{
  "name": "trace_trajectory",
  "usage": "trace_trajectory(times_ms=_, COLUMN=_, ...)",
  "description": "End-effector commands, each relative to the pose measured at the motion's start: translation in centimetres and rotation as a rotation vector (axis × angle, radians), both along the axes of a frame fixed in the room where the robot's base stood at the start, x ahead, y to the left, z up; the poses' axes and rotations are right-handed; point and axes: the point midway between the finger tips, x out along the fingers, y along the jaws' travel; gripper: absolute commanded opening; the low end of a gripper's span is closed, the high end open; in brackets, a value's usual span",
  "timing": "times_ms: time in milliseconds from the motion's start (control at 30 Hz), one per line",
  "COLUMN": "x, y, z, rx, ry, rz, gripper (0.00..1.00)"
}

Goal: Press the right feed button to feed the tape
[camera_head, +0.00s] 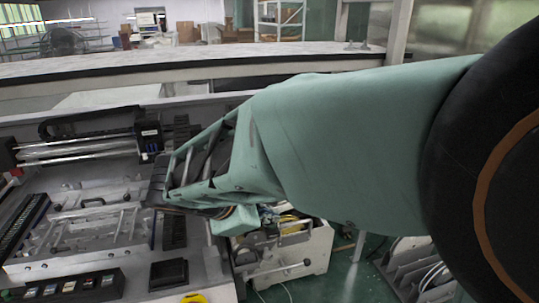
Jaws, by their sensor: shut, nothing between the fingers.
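My arm in its green cover reaches in from the right, and my gripper (157,190) is at its left end, over the right part of the machine (215,268). The dark fingertips look closed, with nothing seen between them. A row of small coloured buttons (70,287) sits on a black strip at the machine's front left, below and left of my gripper. The right feed button cannot be told apart for sure. A feeder-like unit (285,252) with a light housing stands right of the machine, partly hidden behind my arm. No tape can be clearly made out.
A black square block (168,273) sits near the machine's front edge, with a yellow item (193,298) below it. A rail with a dark head (148,136) crosses the back left. A long pale counter (200,64) runs behind. Green floor (345,277) shows at right.

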Motion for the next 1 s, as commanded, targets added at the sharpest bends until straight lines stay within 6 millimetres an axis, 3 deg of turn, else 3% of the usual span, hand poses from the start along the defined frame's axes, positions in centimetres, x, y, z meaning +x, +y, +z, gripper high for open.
trace_trajectory(times_ms=267, x=0.0, y=0.0, z=-0.1, rx=0.0, ry=0.001, rz=-0.001, gripper=0.0)
trace_trajectory(times_ms=1000, x=0.0, y=0.0, z=2.0, rx=0.0, ry=0.0, rz=0.0, gripper=0.0)
